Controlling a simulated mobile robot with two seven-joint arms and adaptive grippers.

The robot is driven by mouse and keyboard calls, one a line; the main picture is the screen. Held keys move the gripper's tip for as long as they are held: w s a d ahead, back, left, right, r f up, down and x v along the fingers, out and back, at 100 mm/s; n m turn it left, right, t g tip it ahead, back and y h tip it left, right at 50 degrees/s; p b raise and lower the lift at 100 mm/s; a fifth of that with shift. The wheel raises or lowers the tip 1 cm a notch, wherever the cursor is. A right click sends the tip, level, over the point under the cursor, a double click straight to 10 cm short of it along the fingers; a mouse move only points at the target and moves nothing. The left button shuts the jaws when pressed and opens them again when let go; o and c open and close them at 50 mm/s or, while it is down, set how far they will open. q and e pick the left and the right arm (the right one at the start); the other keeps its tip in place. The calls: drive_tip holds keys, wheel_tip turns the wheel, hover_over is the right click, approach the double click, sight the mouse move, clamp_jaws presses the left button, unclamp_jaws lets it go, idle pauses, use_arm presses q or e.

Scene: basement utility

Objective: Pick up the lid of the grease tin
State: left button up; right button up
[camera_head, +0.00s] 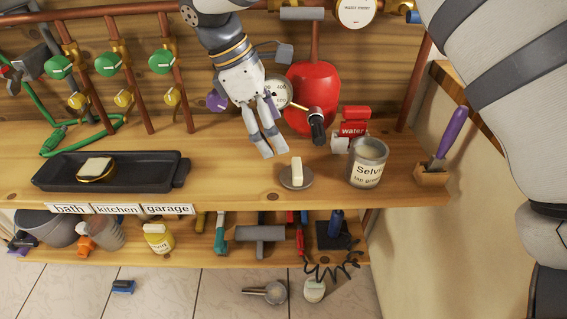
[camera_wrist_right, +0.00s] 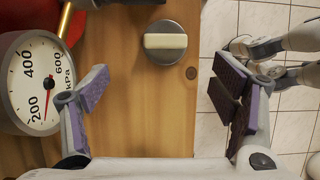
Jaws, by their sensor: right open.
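The grease tin (camera_head: 367,165), a grey can labelled "tap grease", stands upright near the shelf's front right. Its lid, a flat grey disc (camera_head: 290,183) with an upright cream bar handle, lies on the wood just left of it. The lid also shows in the right wrist view (camera_wrist_right: 165,58), at the top centre. My right gripper (camera_head: 268,150) is open and empty, above the wood and a little left of and behind the lid. In the right wrist view its spread fingers (camera_wrist_right: 160,88) are apart from the lid. My left gripper is not in view.
A red vessel (camera_head: 313,90) and a pressure gauge (camera_wrist_right: 32,85) stand close to my right gripper. A red "water" box (camera_head: 353,125) is behind the tin. Wood left of the lid is clear.

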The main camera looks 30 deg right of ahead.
sight(296, 166)
drive_tip(key=x, duration=0.7)
drive_tip(key=s+x, duration=0.1)
drive_tip(key=x, duration=0.3)
drive_tip(key=shift+r, duration=0.15)
drive_tip(key=c, duration=1.2)
